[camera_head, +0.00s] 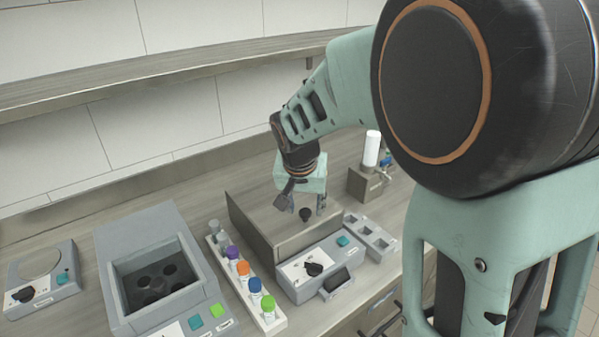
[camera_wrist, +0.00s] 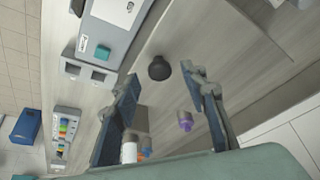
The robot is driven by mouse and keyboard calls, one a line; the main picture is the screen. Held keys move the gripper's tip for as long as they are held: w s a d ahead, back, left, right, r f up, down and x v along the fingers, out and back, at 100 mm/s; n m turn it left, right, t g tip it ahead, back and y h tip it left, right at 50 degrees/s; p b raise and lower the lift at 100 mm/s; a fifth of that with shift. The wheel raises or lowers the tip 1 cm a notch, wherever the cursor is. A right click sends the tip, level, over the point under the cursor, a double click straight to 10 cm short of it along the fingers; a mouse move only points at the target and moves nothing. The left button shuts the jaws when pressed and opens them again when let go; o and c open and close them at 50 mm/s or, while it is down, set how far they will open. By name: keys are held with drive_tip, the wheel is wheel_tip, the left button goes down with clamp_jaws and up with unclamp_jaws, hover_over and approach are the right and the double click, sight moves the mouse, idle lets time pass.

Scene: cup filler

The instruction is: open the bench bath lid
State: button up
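The bench bath is a grey-brown metallic box with a grey control panel (camera_head: 313,267) bearing a black dial and a small display. Its flat lid (camera_head: 262,202) lies closed on top and carries a round black knob (camera_head: 305,214). The lid (camera_wrist: 215,35) and knob (camera_wrist: 159,68) also show in the wrist view. My gripper (camera_head: 303,207) is above the lid, pointing down, with its fingers spread to either side of the knob. In the wrist view my gripper (camera_wrist: 162,75) is open, and the knob appears between the fingertips. I cannot tell whether a finger touches it.
A rack (camera_head: 250,292) of colour-capped tubes stands left of the bath. Further left are a grey device (camera_head: 150,225) with a dark well and a small dial unit (camera_head: 52,280). A block with square wells (camera_head: 371,236) is at right. A box with a white bottle (camera_head: 372,150) stands behind.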

drive_tip(key=shift+x, duration=0.8)
drive_tip(key=shift+c, duration=0.4)
clamp_jaws()
